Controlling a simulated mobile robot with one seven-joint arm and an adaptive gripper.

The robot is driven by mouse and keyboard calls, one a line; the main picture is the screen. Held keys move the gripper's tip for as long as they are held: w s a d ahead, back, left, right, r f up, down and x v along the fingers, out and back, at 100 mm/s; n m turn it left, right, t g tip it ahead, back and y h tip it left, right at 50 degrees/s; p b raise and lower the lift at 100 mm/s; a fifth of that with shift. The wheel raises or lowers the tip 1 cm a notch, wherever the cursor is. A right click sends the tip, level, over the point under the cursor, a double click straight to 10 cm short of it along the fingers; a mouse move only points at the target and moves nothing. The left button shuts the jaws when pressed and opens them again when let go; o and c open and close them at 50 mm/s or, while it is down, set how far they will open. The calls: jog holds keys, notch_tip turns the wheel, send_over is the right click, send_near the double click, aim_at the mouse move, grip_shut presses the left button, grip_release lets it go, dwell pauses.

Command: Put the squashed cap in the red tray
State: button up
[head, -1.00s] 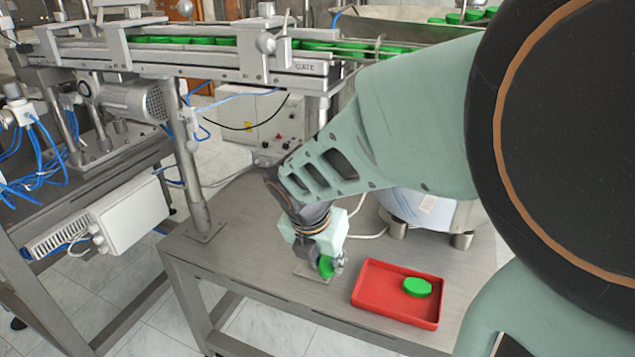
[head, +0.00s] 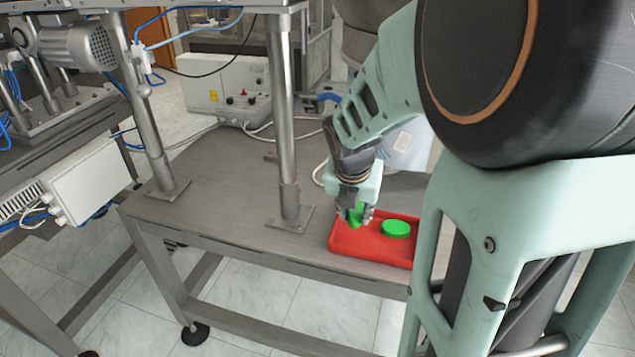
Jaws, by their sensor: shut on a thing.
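The red tray (head: 345,244) lies on the metal table, partly covered by my arm at its right end. My gripper (head: 356,217) points down over the left part of the tray, shut on a green cap (head: 355,213). The cap is held on edge between the fingers, and I cannot make out its squashed shape. Whether it touches the tray floor I cannot tell. A second green cap (head: 396,228) lies flat in the tray, to the right of my gripper.
A steel post (head: 284,120) with a foot plate stands on the table left of the tray. A white control box (head: 225,90) is behind. The table top (head: 215,205) left of the post is clear.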

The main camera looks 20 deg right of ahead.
aim_at(355, 235)
jog(key=shift+d+f+b, duration=0.25)
jog(key=shift+f+b, duration=0.05)
jog(key=shift+f, duration=0.2)
notch_tip(355, 235, down, 3)
jog(key=b, duration=0.3)
jog(key=shift+w+d+r, duration=0.1)
jog(key=shift+f, duration=0.2)
jog(key=o, duration=0.5)
